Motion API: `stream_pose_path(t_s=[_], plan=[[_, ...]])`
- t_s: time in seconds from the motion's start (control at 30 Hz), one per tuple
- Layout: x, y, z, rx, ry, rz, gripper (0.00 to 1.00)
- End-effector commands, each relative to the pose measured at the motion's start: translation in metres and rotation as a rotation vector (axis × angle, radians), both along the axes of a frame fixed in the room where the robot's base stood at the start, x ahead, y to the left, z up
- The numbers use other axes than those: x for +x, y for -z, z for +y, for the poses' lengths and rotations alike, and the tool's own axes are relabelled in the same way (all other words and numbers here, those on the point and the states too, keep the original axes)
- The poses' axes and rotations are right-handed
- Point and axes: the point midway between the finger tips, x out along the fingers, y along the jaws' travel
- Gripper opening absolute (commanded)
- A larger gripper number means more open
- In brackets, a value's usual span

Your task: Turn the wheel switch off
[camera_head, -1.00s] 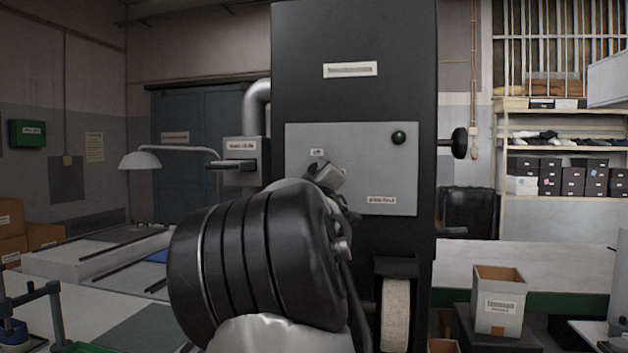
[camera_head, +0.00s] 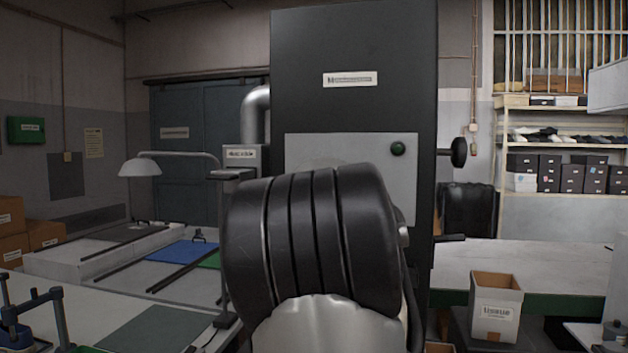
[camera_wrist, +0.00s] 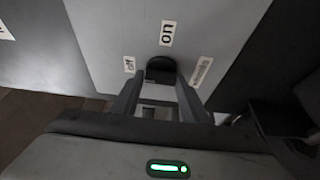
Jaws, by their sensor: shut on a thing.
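The wheel switch (camera_wrist: 161,66) is a dark knob on the grey panel (camera_wrist: 113,32) of a tall black machine (camera_head: 352,45). A label reading "on" (camera_wrist: 167,33) is beyond it in the wrist view, and an "off" label (camera_wrist: 129,64) is to its left. My gripper (camera_wrist: 160,82) is shut on the knob, one finger on each side. I cannot tell which label the knob points to. In the head view my own arm hides the knob and the gripper.
A green button (camera_head: 397,149) is at the panel's upper right. A black handwheel (camera_head: 458,153) sticks out from the machine's right side. A lamp (camera_head: 140,167) stands over the left bench, and an open box (camera_head: 496,310) stands at the lower right.

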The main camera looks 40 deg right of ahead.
Motion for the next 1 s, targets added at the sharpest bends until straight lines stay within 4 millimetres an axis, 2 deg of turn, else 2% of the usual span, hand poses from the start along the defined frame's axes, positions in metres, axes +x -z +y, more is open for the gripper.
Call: stream_pose_path(t_s=[0.57, 0.6, 0.67, 1.0], plan=[[0.0, 0.0, 0.0001, -0.02, 0.0, 0.022, 0.18], [0.0, 0.0, 0.0001, -0.02, 0.0, 0.022, 0.47], [0.0, 0.0, 0.0001, -0.02, 0.0, 0.021, 0.56], [-0.0022, 0.0, 0.0014, -0.018, -0.001, 0.019, 0.56]])
